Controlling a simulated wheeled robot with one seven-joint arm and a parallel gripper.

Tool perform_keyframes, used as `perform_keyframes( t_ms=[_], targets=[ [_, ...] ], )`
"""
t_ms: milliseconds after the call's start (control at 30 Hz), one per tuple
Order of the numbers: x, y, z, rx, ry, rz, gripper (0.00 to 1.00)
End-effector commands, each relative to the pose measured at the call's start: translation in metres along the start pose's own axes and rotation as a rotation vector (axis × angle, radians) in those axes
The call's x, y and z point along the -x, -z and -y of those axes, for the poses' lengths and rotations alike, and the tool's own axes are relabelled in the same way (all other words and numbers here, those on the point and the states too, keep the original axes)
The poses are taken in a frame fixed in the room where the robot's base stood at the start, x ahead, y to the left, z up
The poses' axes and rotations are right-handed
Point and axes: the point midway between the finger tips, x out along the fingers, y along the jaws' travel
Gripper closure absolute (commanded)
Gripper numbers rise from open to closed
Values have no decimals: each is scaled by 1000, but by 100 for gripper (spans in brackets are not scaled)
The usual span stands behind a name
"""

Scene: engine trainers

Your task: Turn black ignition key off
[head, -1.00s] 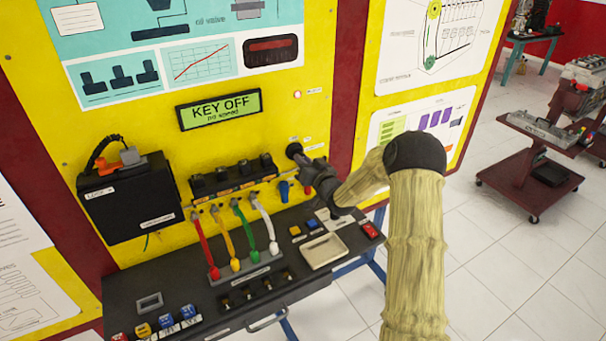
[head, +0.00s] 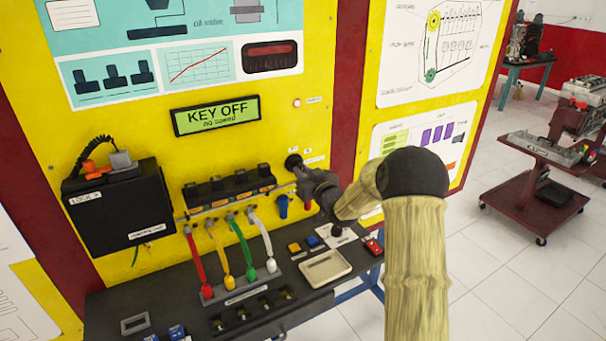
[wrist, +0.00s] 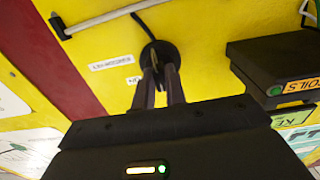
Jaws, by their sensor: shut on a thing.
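The black ignition key switch (head: 293,161) is on the yellow panel, right of and below the display. In the wrist view its round black base (wrist: 160,47) shows just beyond my fingertips. My gripper (head: 300,171) reaches it from the right. In the wrist view my gripper's fingers (wrist: 159,74) converge and are shut on the narrow key in front of the base. The fingers mostly hide the key, so its exact angle is hard to tell. The green display (head: 216,115) reads "KEY OFF" with "no speed" below.
A row of black coils (head: 230,185) with coloured leads is left of the key. Blue and red knobs (head: 282,206) are close below my gripper. The dark console (head: 185,300) juts out underneath. A red cart (head: 530,190) stands on the open tiled floor at right.

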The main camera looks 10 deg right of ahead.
Motion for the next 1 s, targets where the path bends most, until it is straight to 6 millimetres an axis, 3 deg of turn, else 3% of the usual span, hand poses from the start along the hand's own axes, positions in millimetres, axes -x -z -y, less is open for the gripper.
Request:
perform_keyframes(
  t_ms=[67, 100, 200, 667, 1000],
  targets=[
    [0, -2, 0, 1, 0, 5, 100],
    [0, -2, 0, 1, 0, 5, 83],
    [0, -2, 0, 1, 0, 4, 65],
    [10, -1, 0, 0, 0, 2, 65],
    [67, -3, -1, 0, -2, 2, 65]
  ],
)
